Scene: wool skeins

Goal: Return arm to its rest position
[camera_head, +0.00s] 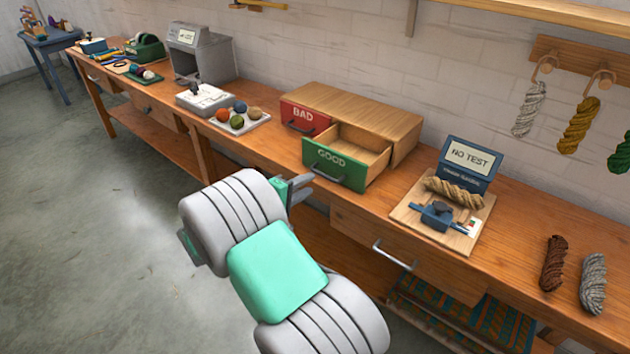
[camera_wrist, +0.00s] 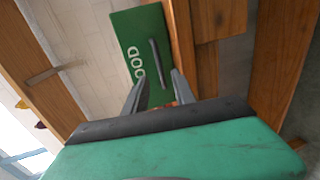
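My gripper (camera_head: 318,177) is in front of the green GOOD drawer (camera_head: 333,166), just left of that drawer's handle in the head view. In the wrist view my gripper (camera_wrist: 160,88) has its two fingers apart with nothing between them. The green drawer front (camera_wrist: 137,48) and its dark handle (camera_wrist: 159,65) lie beyond the fingertips. I cannot tell whether the fingers touch the drawer. The GOOD drawer is pulled out, and the visible part of its inside looks empty. My arm reaches up from the bottom of the head view.
The red BAD drawer (camera_head: 303,117) is shut. A NO TEST device (camera_head: 468,160) stands behind a board with a tan skein (camera_head: 453,192). Brown (camera_head: 553,263) and grey (camera_head: 593,283) skeins lie at right. Colored balls (camera_head: 238,115) sit on a tray. Floor at left is clear.

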